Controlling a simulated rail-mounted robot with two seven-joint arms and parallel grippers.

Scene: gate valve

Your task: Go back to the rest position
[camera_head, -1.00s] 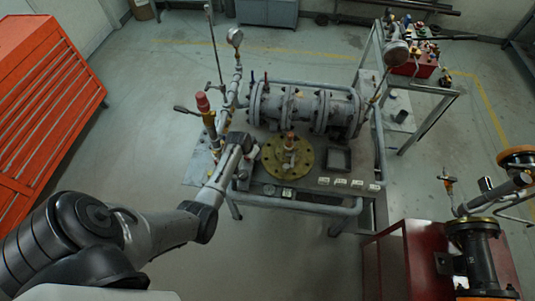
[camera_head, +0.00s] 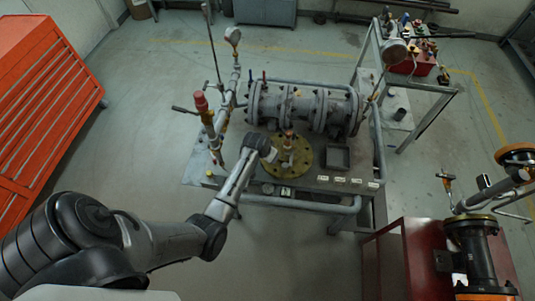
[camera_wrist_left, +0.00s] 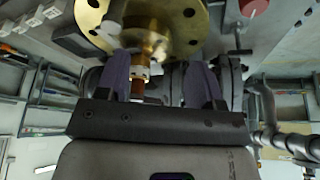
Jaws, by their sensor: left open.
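The gate valve's round yellow flange (camera_head: 302,165) lies on the grey workbench, with a brass and reddish stem (camera_head: 288,141) standing at its centre. My left gripper (camera_head: 270,152) is at the left side of the stem, above the flange. In the left wrist view my left gripper (camera_wrist_left: 162,75) has its two grey-purple fingers apart. The brass stem (camera_wrist_left: 140,82) shows between them in that picture, closer to the left finger; I cannot tell whether it touches. The flange (camera_wrist_left: 178,22) shows beyond the fingertips. My right gripper is not in view.
A flanged grey pipe assembly (camera_head: 305,106) lies behind the flange. A red-topped upright pipe (camera_head: 202,104) and a gauge (camera_head: 232,36) stand at the bench's left. A shallow square tray (camera_head: 337,158) is to the right. Open floor lies left, towards an orange cabinet (camera_head: 45,110).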

